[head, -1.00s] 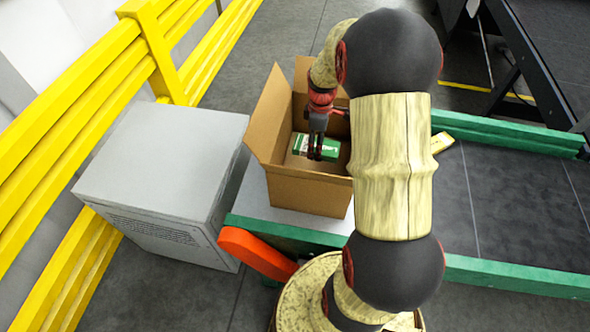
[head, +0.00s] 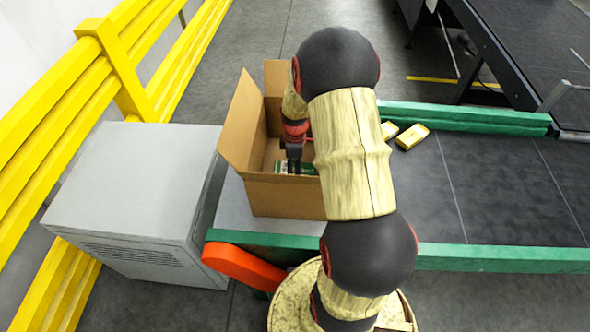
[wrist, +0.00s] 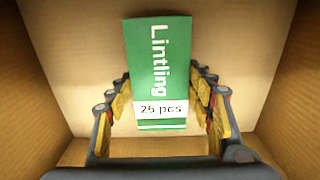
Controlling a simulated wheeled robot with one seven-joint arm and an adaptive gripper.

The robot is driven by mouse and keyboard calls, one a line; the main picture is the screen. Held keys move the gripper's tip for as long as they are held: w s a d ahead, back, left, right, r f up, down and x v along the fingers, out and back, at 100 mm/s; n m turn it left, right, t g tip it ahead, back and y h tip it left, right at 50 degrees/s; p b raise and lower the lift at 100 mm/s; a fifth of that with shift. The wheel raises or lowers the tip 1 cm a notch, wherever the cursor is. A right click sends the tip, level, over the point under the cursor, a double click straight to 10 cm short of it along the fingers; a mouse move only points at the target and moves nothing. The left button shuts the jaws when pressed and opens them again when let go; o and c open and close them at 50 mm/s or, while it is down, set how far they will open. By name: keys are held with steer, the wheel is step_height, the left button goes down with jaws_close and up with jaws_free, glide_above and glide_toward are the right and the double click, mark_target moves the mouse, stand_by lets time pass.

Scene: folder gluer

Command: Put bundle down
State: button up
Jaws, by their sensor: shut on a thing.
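In the head view only a small green and white part of the bundle (head: 281,167) shows, low in the box. My arm and the box wall hide the rest. I cannot tell whether the bundle touches the box floor.
The box stands on a light plate at the left end of a dark conveyor (head: 480,190) with green rails. Yellow packs (head: 412,137) lie on the conveyor beyond my arm. A grey cabinet (head: 135,185) and a yellow guard rail (head: 120,65) stand to the left.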

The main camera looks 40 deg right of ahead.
steer(key=o, duration=1.3)
step_height(320, 180, up, 12)
steer(key=shift+r+p, duration=0.15)
steer(key=shift+p, duration=0.9)
